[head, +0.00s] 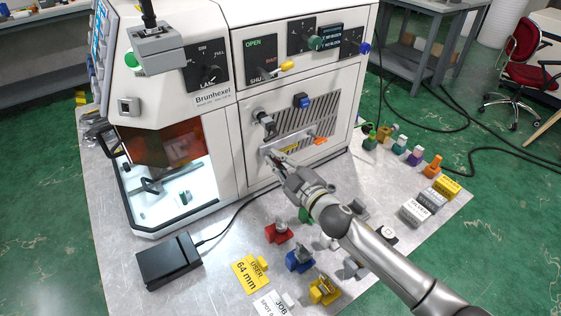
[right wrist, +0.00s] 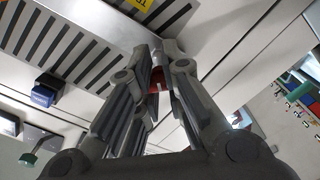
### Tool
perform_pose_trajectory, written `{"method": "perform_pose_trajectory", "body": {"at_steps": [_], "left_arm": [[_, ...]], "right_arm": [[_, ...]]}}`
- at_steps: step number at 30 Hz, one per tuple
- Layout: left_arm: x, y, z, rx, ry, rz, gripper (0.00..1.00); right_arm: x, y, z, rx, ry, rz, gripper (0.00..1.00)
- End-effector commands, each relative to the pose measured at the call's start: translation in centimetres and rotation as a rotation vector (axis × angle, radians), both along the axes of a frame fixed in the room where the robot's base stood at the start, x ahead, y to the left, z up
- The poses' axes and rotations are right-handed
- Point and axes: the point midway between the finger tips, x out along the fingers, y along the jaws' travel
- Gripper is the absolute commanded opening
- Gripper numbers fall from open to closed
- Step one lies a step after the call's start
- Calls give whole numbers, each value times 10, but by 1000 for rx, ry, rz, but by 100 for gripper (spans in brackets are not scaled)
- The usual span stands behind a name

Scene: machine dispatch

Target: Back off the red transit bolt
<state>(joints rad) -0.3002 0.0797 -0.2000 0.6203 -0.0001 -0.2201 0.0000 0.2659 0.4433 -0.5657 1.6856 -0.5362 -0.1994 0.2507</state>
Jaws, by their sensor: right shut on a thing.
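The red transit bolt (right wrist: 157,79) shows as a small red piece between the fingers in the right wrist view. It sits by the lower front panel of the white machine (head: 222,105). My right gripper (head: 272,157) reaches that panel in the head view, below the vent slots. In the right wrist view, its fingers (right wrist: 158,83) are shut on the red bolt. The fingers hide most of the bolt, and I cannot make it out in the head view. My left gripper is not in view.
Colored blocks, including a red one (head: 277,232) and a blue one (head: 299,261), stand on the table below my right arm. A black box (head: 168,262) lies left.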

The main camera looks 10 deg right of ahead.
Motion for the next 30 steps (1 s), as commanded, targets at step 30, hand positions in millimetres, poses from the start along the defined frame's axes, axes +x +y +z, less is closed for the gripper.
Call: {"method": "perform_pose_trajectory", "body": {"at_steps": [30], "left_arm": [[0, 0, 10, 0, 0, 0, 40]], "right_arm": [[0, 0, 1, -752, -308, -1, 0]]}}
